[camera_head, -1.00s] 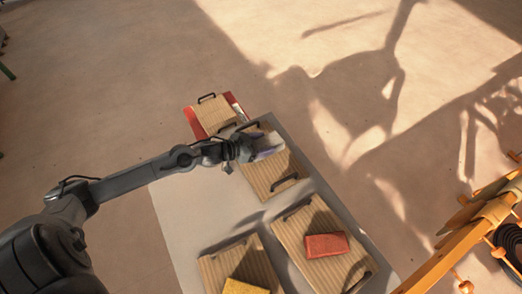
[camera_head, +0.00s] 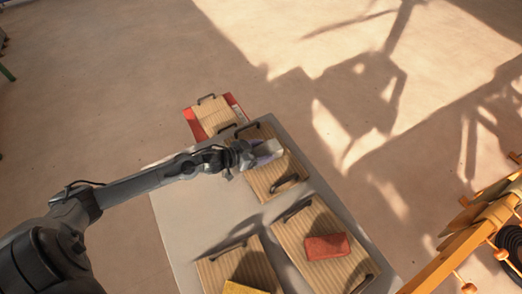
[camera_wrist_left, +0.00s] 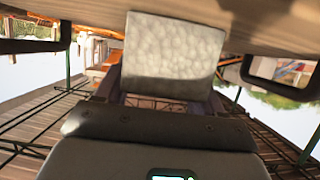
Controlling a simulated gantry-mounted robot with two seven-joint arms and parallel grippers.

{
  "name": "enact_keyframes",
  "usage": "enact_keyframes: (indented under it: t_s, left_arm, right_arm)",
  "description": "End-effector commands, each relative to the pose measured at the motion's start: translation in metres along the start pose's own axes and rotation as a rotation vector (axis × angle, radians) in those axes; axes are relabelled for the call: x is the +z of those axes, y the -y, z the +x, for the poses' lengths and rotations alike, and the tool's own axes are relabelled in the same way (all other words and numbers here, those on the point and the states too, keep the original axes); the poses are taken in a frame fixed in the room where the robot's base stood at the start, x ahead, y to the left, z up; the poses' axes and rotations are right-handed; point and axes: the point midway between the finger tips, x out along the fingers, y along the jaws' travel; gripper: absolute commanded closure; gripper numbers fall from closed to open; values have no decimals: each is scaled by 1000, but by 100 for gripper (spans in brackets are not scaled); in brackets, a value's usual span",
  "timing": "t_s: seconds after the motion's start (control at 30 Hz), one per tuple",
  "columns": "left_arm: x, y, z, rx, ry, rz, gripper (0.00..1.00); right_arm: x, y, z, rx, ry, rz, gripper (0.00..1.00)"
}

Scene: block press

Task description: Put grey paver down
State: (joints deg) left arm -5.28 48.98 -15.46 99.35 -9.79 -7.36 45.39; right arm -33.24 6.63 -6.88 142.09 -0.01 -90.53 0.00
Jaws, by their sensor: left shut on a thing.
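My left gripper (camera_head: 258,153) is shut on the grey paver (camera_head: 270,149), over a ribbed wooden board (camera_head: 262,183) with dark handles on the grey table. In the left wrist view the grey paver (camera_wrist_left: 172,55) is a pale, speckled block in the jaws. The board (camera_wrist_left: 240,28) spans the top of that view, with a handle at each side. The paver looks close to the board; I cannot tell whether they touch. My right gripper is not in view.
A red paver (camera_head: 326,247) lies on the right front board (camera_head: 295,232). A yellow paver (camera_head: 243,287) lies on the left front board (camera_head: 222,268). Another board (camera_head: 213,114) rests on a red base (camera_head: 191,121) behind. The grey table (camera_head: 185,220) is clear at left.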

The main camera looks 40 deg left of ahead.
Motion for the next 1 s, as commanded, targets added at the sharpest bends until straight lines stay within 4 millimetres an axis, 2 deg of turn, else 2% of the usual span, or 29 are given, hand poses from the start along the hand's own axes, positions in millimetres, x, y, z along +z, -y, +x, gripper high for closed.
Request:
enact_keyframes:
  t_s: [0.03, 0.2, 0.57, 0.67, 1.0]
  left_arm:
    - [1, 0, 0, 0, 0, 0, 29]
    - [1, 0, 0, 1, 0, 0, 6]
    - [-3, 0, -1, 1, 0, 1, 6]
    - [-2, 0, -8, 1, 2, 0, 6]
    - [-2, -1, -55, 2, 5, -1, 6]
  right_arm:
    - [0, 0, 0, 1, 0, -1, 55]
    - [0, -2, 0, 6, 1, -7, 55]
    - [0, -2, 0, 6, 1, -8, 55]
    - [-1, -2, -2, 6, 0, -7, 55]
    - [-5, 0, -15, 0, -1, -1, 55]
